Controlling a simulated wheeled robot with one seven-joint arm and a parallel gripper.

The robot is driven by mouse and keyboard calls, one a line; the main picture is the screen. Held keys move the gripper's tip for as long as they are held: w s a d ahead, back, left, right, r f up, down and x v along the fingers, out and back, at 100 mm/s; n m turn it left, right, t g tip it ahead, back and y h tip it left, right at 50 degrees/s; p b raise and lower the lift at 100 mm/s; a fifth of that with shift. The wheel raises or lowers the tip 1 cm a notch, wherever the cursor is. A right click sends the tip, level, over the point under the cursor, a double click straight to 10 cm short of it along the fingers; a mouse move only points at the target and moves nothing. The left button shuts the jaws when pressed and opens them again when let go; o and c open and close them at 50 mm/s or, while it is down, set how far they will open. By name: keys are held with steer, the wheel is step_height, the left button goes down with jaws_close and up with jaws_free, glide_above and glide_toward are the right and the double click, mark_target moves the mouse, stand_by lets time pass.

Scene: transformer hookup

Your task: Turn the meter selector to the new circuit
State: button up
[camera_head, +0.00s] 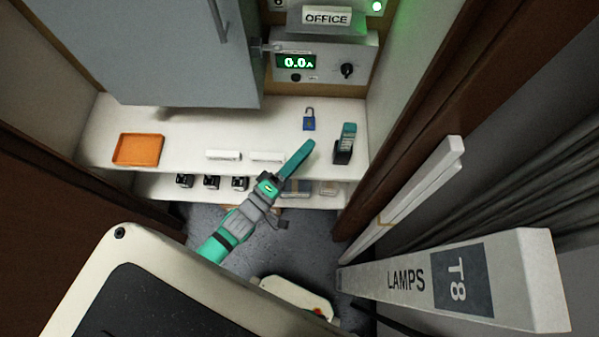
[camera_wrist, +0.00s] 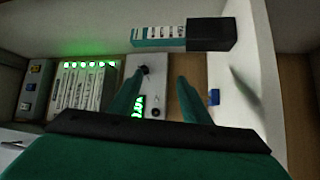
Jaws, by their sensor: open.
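The meter box (camera_head: 322,62) is on the back wall under the OFFICE label, with a green display (camera_head: 296,62) reading 0.0 A. Its black selector knob (camera_head: 347,70) is on the right of the panel; which mark it points to is too small to read. In the wrist view the knob (camera_wrist: 145,71) shows just beyond the left finger, with the display partly hidden by that finger. My gripper (camera_head: 307,146) is over the front of the white shelf, below and apart from the meter. In the wrist view its two fingers (camera_wrist: 158,80) are spread with nothing between them.
A blue padlock (camera_head: 308,124) and a black holder with a teal device (camera_head: 344,144) are on the shelf (camera_head: 190,115). An orange tray (camera_head: 138,149) and white strips (camera_head: 223,155) lie left. A grey cabinet door (camera_head: 185,55) stands left of the meter. A LAMPS box (camera_head: 510,280) is front right.

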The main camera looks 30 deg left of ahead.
steer(key=s+d+f+m+g+y, duration=0.1)
steer(key=s+d+f+m, duration=0.1)
steer(key=s, duration=0.5)
steer(key=shift+s+d+f+m, duration=0.2)
steer(key=shift+s+f+m, duration=0.1)
steer(key=shift+m, duration=0.6)
steer(key=s+d+f+m+g+y, duration=0.1)
steer(key=s+d+m, duration=0.3)
steer(key=s, duration=0.4)
steer(key=shift+s+d+f+g+y, duration=0.15)
steer(key=shift+s+d+g+y, duration=0.15)
steer(key=shift+d+y, duration=0.45)
steer(key=s+d+m, duration=0.1)
steer(key=d, duration=0.1)
steer(key=s+d+r+m+y, duration=0.1)
steer(key=s+d, duration=0.1)
steer(key=s+d+r+m+g+y, duration=0.1)
steer(key=d+m, duration=0.1)
steer(key=shift+s+d, duration=0.15)
steer(key=shift+s, duration=0.05)
steer(key=c, duration=0.3)
steer(key=shift+s+d+r+m, duration=0.2)
steer(key=shift+d+r+m, duration=0.1)
steer(key=shift+d+r, duration=0.05)
